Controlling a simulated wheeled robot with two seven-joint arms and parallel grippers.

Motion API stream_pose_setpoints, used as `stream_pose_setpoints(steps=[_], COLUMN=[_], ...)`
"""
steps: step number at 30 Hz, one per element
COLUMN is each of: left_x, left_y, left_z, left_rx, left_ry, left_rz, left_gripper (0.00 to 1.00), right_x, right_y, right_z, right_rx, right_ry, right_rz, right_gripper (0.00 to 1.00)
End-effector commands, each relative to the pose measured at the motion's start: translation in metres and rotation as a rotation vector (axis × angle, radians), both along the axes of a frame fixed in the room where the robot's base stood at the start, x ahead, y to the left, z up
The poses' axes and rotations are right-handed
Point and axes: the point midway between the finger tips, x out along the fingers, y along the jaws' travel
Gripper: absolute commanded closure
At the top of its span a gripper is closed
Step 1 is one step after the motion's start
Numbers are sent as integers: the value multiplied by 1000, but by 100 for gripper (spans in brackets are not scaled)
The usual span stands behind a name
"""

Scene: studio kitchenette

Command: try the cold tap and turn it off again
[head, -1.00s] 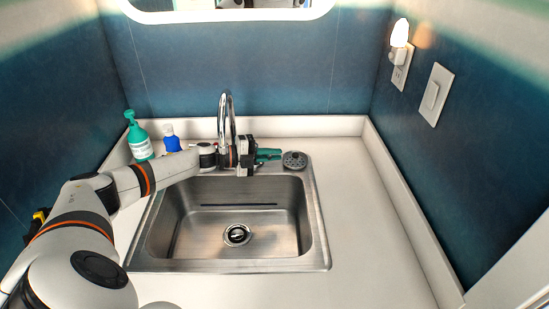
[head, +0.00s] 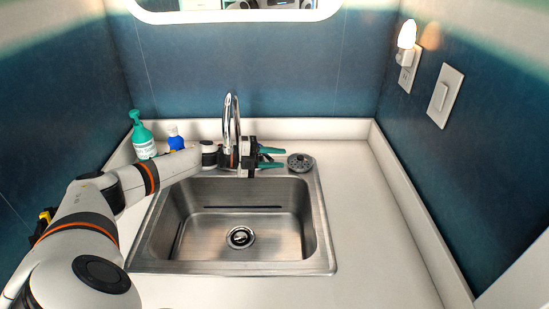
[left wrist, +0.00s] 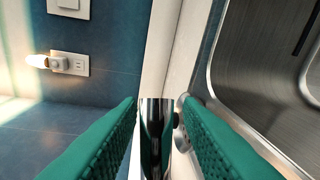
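The chrome tap (head: 232,118) stands at the back of the steel sink (head: 322,240), its tall curved spout upright. No water shows falling from it. My left gripper (head: 284,158) is beside the tap's base, its green fingers pointing right and spread apart. In the left wrist view the two green fingers (left wrist: 158,102) stand on either side of a chrome upright part (left wrist: 156,125), which looks like part of the tap. I cannot tell whether either finger touches it. The cold handle is not clearly visible in the head view. My right gripper is not in view.
A green-topped bottle (head: 144,140) and a blue bottle (head: 174,140) stand left of the tap, behind my arm. The right counter (head: 370,220) is clear. A night light (head: 406,36) is on the right wall.

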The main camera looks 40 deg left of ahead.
Motion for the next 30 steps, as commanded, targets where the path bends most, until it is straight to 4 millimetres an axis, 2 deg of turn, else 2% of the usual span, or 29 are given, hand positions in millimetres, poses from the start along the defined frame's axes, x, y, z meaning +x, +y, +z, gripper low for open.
stream_pose_setpoints(steps=[6, 10, 22, 30], left_x=[0, -7, -65, -84], left_y=[1, 8, 63, 83], left_z=[1, 0, 10, 16], left_rx=[0, 1, 3, 1], left_ry=[-1, 1, 4, 1], left_rz=[0, 2, 1, 1], left_gripper=[68, 68, 68, 68], right_x=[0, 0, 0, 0], right_y=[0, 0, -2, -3], right_z=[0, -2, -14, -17], right_rx=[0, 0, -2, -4], right_ry=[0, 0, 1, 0], right_rz=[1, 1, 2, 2], right_gripper=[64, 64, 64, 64])
